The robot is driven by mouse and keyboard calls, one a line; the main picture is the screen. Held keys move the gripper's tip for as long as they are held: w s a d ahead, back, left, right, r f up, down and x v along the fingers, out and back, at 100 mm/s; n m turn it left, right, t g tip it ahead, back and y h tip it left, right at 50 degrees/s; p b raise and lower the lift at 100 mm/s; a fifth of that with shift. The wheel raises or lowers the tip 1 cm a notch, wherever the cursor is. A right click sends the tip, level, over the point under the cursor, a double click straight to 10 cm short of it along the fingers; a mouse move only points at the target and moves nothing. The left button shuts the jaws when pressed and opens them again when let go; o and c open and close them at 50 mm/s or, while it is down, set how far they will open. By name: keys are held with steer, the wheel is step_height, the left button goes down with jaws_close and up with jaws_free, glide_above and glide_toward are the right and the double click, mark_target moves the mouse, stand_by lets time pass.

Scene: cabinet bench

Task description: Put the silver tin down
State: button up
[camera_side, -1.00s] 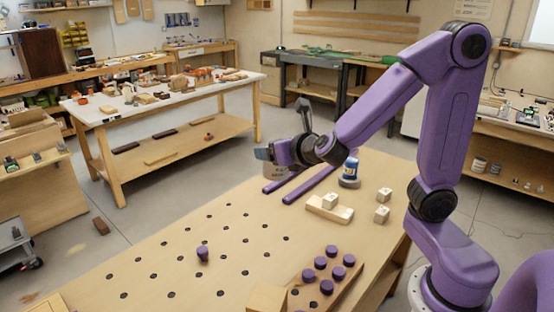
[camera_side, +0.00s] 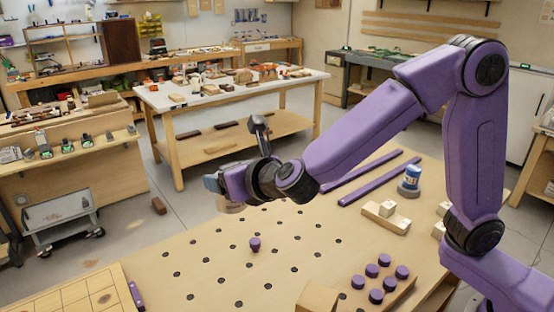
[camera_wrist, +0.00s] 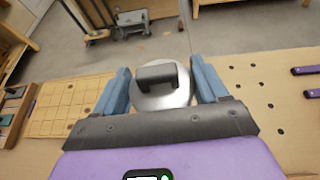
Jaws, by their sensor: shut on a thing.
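The silver tin (camera_wrist: 174,96) is round, with a dark handle on its lid, and sits between the two blue fingers of my gripper (camera_wrist: 162,82) in the wrist view. The fingers are shut on its sides. In the side view my gripper (camera_side: 213,184) is over the far edge of the bench, left of the purple rails.
The holed bench top (camera_side: 205,240) has a small purple peg (camera_side: 255,244) in front of my gripper. Two purple rails (camera_side: 375,180), a blue-labelled can (camera_side: 412,178) and pale blocks (camera_side: 386,214) lie to the right. A gridded wooden board (camera_side: 85,295) lies at the left end.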

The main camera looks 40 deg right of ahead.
steer(key=s+a+f+n+y, duration=0.1)
steer(key=s+a+n+y, duration=0.3)
steer(key=a, duration=0.9)
steer(key=s+a+y, duration=0.1)
steer(key=s+a, duration=0.4)
steer(key=a, duration=0.9)
steer(key=shift+g, duration=0.4)
steer(key=f, duration=2.6)
steer(key=shift+s+d+f, duration=0.2)
steer(key=shift+f, duration=0.15)
steer(key=shift+f, duration=0.6)
steer(key=o, duration=1.2)
steer(key=shift+o, duration=0.2)
steer(key=v, duration=1.7)
steer(key=shift+s+r, duration=0.2)
